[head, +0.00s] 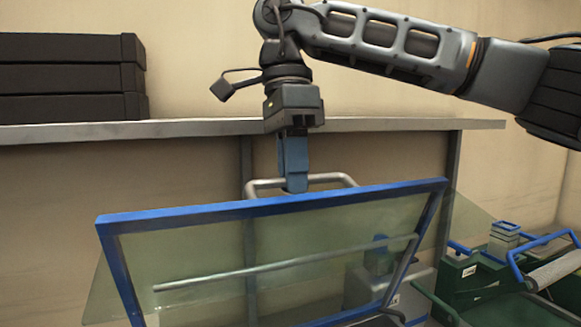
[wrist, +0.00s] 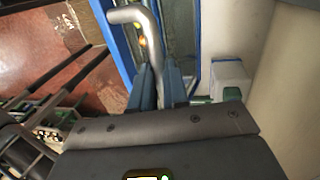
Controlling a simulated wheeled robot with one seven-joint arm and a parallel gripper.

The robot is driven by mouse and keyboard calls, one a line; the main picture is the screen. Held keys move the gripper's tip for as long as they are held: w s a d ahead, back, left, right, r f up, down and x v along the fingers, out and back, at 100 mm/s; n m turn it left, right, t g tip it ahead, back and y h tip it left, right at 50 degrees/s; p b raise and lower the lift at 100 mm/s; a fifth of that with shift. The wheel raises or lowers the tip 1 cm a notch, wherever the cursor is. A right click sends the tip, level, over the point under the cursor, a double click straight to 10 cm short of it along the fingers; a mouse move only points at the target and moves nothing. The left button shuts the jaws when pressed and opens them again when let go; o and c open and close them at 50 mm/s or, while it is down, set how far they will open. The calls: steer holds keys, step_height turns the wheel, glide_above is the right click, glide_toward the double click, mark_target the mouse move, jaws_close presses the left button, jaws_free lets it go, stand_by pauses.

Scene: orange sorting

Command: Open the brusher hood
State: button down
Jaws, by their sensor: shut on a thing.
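The brusher hood is a clear, greenish panel in a blue frame (head: 200,212), standing tilted in the head view with its handle edge uppermost. A grey bent-bar handle (head: 336,179) is on that top edge. My gripper (head: 296,187) points straight down, with its blue fingers shut on the handle. In the wrist view the handle (wrist: 128,16) runs between the two fingers of my gripper (wrist: 160,78), and the blue frame edge (wrist: 113,40) lies beside it. The fingers partly hide the gripped stretch of bar.
A grey shelf (head: 190,130) runs behind the hood, with stacked black crates (head: 70,79) on its left end. Green machinery with blue-edged parts (head: 470,276) stands at the lower right. A brownish floor (wrist: 40,50) shows at left in the wrist view.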

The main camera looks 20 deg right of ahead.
steer(key=shift+w+f, duration=0.2)
steer(key=shift+f, duration=0.15)
steer(key=c, duration=1.4)
jaws_free()
steer(key=shift+w, duration=0.1)
steer(key=shift+o, duration=1.4)
steer(key=shift+r, duration=0.1)
steer(key=shift+r, duration=0.15)
step_height(320, 180, up, 7)
steer(key=w, duration=0.1)
steer(key=shift+w+r+b, duration=0.2)
steer(key=shift+w+b, duration=0.05)
steer(key=shift+b, duration=0.1)
